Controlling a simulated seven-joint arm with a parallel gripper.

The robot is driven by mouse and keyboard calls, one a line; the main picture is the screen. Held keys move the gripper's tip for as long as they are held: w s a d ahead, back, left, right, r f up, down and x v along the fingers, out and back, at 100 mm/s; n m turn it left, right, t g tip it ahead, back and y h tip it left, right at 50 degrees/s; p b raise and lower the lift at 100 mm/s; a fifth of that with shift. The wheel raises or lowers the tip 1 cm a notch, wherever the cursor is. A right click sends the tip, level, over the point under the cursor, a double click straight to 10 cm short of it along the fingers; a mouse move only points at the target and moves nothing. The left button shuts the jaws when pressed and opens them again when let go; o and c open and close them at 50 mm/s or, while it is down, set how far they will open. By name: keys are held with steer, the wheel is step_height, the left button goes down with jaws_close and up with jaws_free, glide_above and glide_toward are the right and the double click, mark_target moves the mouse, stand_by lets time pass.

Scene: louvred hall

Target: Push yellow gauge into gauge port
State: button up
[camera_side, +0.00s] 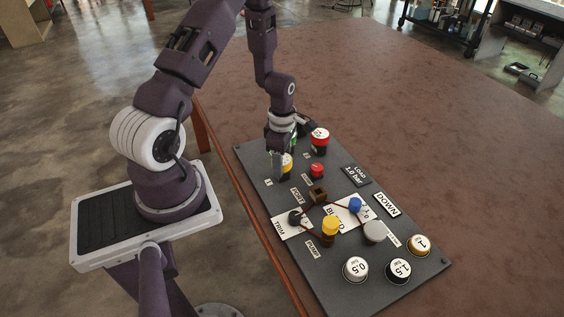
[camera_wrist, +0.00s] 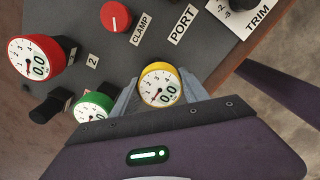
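The yellow gauge (camera_side: 287,163) stands on the grey panel near its far left edge. In the wrist view its round dial, the yellow gauge (camera_wrist: 159,85), lies between the two grey fingers. My gripper (camera_side: 279,165) is down around it, one finger on each side. The fingers look very close to the gauge, but I cannot tell whether they press on it. The gauge's lower end is hidden. A PORT label (camera_wrist: 181,24) lies up and right of the gauge in the wrist view. In the side view a brown block (camera_side: 317,193) stands near that label.
A green gauge (camera_wrist: 93,107) and a red gauge (camera_wrist: 37,58) stand beside the yellow one. A red knob (camera_side: 317,170) is close by. The brown table (camera_side: 450,130) is clear beyond the panel.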

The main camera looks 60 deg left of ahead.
jaws_close()
steer(key=shift+r, duration=0.15)
steer(key=shift+r, duration=4.15)
steer(key=w+d+r, duration=0.1)
steer(key=w+d, duration=0.4)
steer(key=d, duration=0.6)
steer(key=shift+w+d+f, duration=0.1)
steer(key=shift+d+f, duration=0.05)
steer(key=shift+f, duration=1.65)
steer(key=shift+w+d+f, duration=0.1)
steer(key=shift+f, duration=1.65)
